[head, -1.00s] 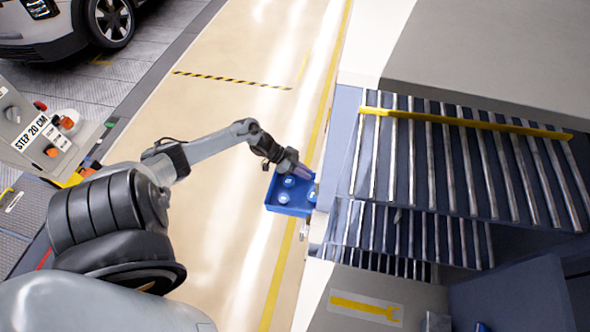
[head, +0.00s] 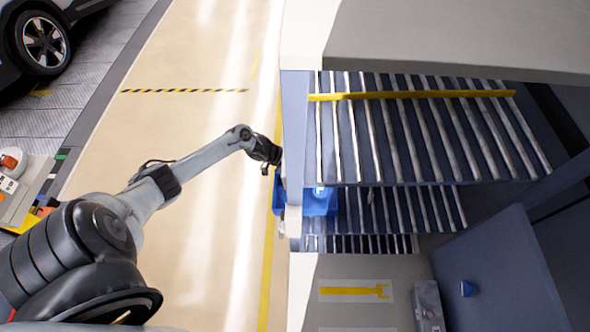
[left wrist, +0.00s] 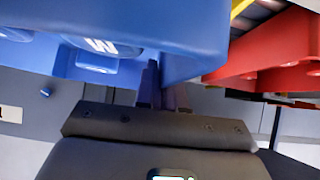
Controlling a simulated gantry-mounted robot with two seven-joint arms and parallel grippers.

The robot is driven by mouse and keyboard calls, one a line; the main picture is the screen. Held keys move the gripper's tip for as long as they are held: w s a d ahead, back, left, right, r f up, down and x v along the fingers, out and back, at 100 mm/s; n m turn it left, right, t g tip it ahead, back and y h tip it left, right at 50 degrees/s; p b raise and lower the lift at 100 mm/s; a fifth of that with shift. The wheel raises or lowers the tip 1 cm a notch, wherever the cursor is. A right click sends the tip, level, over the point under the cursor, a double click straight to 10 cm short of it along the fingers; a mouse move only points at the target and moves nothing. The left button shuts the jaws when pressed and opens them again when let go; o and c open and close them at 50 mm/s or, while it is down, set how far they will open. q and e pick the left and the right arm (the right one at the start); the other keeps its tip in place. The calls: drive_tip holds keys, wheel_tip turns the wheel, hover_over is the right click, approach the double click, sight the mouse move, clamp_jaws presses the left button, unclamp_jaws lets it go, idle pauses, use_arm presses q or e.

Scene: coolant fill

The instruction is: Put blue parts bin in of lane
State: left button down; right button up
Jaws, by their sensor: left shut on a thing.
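The blue parts bin (head: 322,203) is at the left end of the rack's second roller level (head: 415,210), just below the upper roller level (head: 430,135). Part of it is hidden behind the rack's upright and upper shelf. In the left wrist view the bin (left wrist: 195,30) fills the top, close above my wrist. My left gripper (left wrist: 160,90) is shut on the bin's wall. In the head view its fingers are hidden behind the upright. Whether the bin touches the rollers cannot be told. My right gripper is not in view.
A red bin (left wrist: 265,62) shows to the right of the blue bin in the left wrist view. A yellow rail (head: 410,95) runs across the upper rollers. The rack's pale upright (head: 294,150) stands close to my left wrist. Open floor (head: 190,130) lies left of the rack.

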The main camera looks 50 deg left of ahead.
use_arm(q)
drive_tip(key=w+d, duration=0.2)
drive_tip(key=w+d+b, duration=0.1)
drive_tip(key=w+d, duration=0.1)
drive_tip(key=w, duration=0.1)
drive_tip(key=shift+r, duration=0.15)
drive_tip(key=shift+w+d+f+b, duration=0.1)
drive_tip(key=shift+f+b, duration=0.2)
drive_tip(key=shift+b, duration=0.3)
drive_tip(key=shift+f+b, duration=0.8)
drive_tip(key=shift+f, duration=0.2)
drive_tip(key=c, duration=1.2)
unclamp_jaws()
drive_tip(key=shift+o, duration=0.2)
